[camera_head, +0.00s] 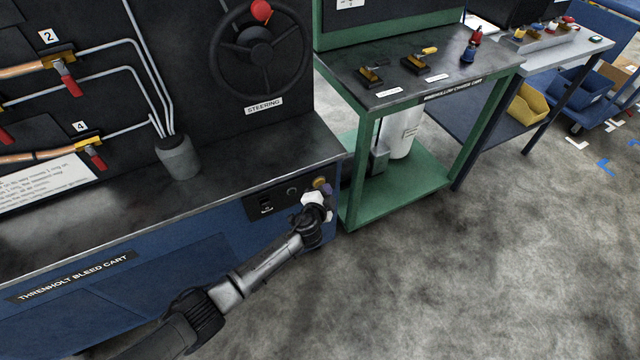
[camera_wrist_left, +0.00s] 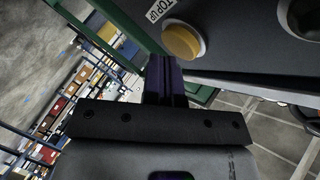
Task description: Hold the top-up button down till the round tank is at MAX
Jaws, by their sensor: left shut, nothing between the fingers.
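The top-up button is a round yellow button in a pale ring; it shows in the left wrist view (camera_wrist_left: 182,41) beside a TOP UP label (camera_wrist_left: 160,9). In the head view the yellow button (camera_head: 319,183) is on the blue cart's front panel, near its right end. My left gripper (camera_head: 326,189) is shut and empty, its dark purple fingertips close to the button. In the left wrist view the fingertips (camera_wrist_left: 165,63) lie just beside the button's lower edge; I cannot tell whether they touch. I cannot tell which vessel is the round tank, and no MAX mark is readable.
A grey pot (camera_head: 179,158) with tubes running into it stands on the bleed cart's top (camera_head: 120,205). A white cylinder (camera_head: 402,135) stands on the green cart's lower shelf (camera_head: 400,183), right of my gripper. The floor at the right front is clear.

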